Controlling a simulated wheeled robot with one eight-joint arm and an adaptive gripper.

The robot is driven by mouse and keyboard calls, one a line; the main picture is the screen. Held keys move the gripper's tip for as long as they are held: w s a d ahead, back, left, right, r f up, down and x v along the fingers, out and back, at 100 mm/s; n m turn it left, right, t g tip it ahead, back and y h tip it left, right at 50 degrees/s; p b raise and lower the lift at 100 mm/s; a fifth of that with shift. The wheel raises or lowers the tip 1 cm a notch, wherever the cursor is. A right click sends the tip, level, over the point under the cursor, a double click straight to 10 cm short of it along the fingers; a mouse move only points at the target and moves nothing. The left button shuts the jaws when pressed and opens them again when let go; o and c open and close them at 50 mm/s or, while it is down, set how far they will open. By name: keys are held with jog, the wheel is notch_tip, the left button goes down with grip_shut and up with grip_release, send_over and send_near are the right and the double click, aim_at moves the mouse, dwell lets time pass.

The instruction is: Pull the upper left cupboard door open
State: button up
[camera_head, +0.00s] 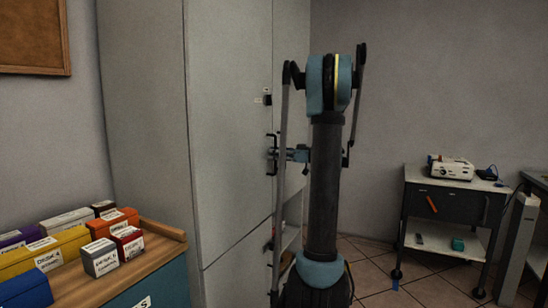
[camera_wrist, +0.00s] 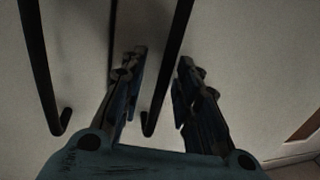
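The tall grey cupboard stands left of centre in the head view; its upper left door (camera_head: 230,120) looks shut, flush with the front. Dark bar handles (camera_head: 272,146) sit near the seam between the doors. My gripper (camera_head: 283,154) is at these handles, partly hidden by my arm. In the wrist view two dark bar handles show, a left one (camera_wrist: 40,70) and a right one (camera_wrist: 170,65). My gripper (camera_wrist: 155,75) is open there, and the right handle runs between its fingers. The left handle lies outside the left finger. I cannot tell whether a finger touches a handle.
A wooden-topped cabinet (camera_head: 150,265) with several coloured boxes stands at the front left. Open shelves (camera_head: 291,235) show low behind my arm. A dark trolley (camera_head: 450,205) with a white device (camera_head: 450,169) stands right. Tiled floor (camera_head: 370,262) is clear between.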

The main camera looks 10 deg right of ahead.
jog(key=shift+a, duration=0.1)
jog(key=shift+c, duration=0.5)
grip_shut()
